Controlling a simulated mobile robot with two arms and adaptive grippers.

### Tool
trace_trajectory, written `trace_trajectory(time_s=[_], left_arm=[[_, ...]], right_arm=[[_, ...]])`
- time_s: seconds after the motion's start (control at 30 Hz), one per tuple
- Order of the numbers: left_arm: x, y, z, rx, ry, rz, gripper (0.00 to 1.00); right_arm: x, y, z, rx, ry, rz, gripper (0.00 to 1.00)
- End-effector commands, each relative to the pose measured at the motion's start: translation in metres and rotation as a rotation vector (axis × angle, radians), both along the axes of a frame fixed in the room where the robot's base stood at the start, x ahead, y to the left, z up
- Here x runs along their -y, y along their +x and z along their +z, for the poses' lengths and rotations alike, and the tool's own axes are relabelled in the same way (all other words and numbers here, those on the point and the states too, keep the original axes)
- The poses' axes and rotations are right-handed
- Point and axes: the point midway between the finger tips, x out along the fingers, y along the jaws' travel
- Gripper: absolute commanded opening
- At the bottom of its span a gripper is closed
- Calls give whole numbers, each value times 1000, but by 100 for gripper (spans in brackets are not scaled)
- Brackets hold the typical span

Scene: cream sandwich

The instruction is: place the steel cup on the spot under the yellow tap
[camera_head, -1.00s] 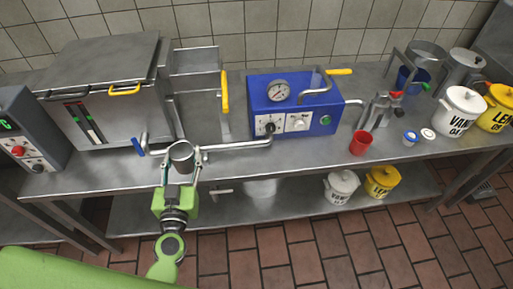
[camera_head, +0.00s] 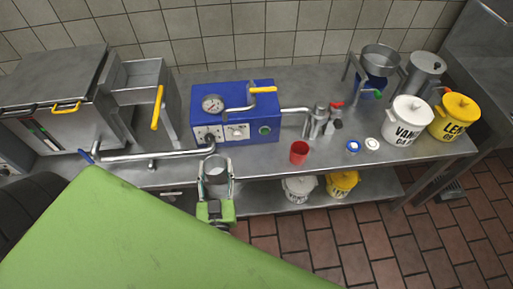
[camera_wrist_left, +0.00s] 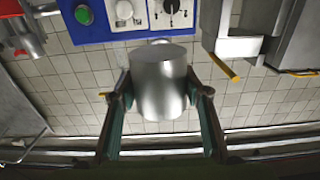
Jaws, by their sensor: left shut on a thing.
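My left gripper (camera_head: 217,184) is shut on the steel cup (camera_head: 214,165), with one finger on each side. The cup looks upright, at the counter's front edge before the blue machine's left part. In the left wrist view, the cup (camera_wrist_left: 162,85) sits between the gripper's fingers (camera_wrist_left: 163,97). One yellow lever (camera_head: 262,89) tops a bent pipe on the blue machine (camera_head: 265,112). Another yellow handle (camera_head: 157,107) stands on the steel hopper (camera_head: 138,75). I cannot tell which is the tap or see a marked spot. My right gripper is not in view.
A steel pipe (camera_head: 150,154) runs along the counter's front left of the cup. A red cup (camera_head: 299,152), two small lids and white (camera_head: 407,122) and yellow (camera_head: 455,117) pots stand at right.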

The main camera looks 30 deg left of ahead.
Motion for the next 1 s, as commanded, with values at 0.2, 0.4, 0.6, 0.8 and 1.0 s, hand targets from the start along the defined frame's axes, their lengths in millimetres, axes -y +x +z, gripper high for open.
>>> trace_trajectory(time_s=[0.2,0.4,0.6,0.8,1.0], left_arm=[[-9,38,-24,9,1,4,22],[-20,87,-47,8,0,3,22],[-26,110,-77,4,0,2,22],[-30,123,-90,2,1,3,22],[-31,131,-98,2,0,2,22]], right_arm=[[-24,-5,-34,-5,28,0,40],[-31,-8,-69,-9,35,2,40],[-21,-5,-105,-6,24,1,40],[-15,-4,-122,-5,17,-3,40],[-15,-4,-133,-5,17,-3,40]])
